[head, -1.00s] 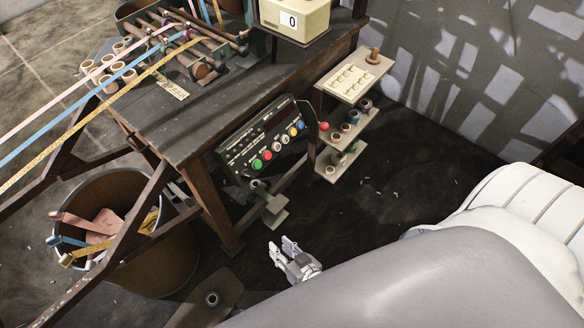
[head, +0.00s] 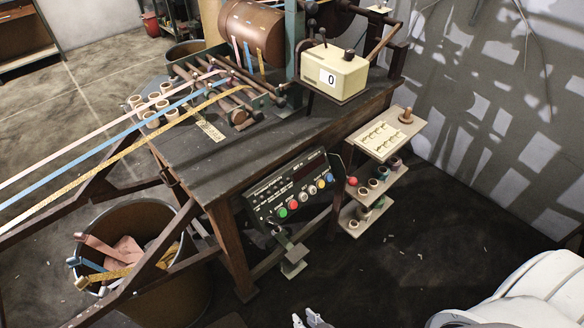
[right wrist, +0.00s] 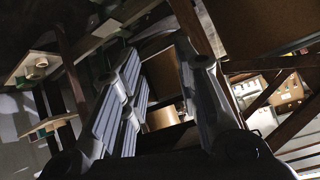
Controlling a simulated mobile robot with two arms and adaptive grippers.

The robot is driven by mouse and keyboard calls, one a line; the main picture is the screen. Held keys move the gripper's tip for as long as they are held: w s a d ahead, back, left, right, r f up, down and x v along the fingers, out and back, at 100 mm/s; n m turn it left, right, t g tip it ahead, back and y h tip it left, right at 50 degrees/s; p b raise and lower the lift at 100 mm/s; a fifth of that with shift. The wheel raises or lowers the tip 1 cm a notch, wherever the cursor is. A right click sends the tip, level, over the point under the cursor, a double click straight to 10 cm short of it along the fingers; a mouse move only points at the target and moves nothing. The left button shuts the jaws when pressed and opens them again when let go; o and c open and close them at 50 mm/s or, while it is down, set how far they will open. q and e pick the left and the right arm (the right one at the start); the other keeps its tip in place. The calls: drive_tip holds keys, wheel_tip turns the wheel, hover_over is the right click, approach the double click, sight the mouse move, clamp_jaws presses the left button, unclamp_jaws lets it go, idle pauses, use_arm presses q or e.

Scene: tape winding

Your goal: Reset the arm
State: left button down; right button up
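My right gripper (head: 312,319) shows only at the bottom edge of the head view, its fingertips low over the dark floor and apart from the table. In the right wrist view its two fingers (right wrist: 155,95) stand apart with nothing between them, so it is open and empty. The rest of my right arm (head: 520,295) is at the bottom right of the head view. My left gripper is not in either view. The winding table (head: 200,165) carries rollers with pink, blue and yellow tapes (head: 120,125) running off to the left.
A control panel (head: 290,185) with coloured buttons hangs on the table's front. Small stepped shelves (head: 385,150) with spools stand right of it. A cream counter box (head: 335,72) sits on top. A bin (head: 135,220) with tape scraps is at left. Floor right of the shelves is clear.

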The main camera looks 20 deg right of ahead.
drive_tip(key=s+d+f+n+g+h, duration=0.1)
drive_tip(key=s+d+f+g, duration=0.3)
drive_tip(key=s+f, duration=0.3)
drive_tip(key=s+d+f+n+g+h, duration=0.1)
drive_tip(key=s+d+f+g, duration=0.3)
drive_tip(key=s, duration=1.1)
wheel_tip(320, 180, down, 3)
drive_tip(key=shift+d+r+n+g, duration=0.1)
drive_tip(key=shift+d+n+g, duration=0.05)
drive_tip(key=shift+n+g, duration=0.3)
drive_tip(key=shift+s, duration=0.1)
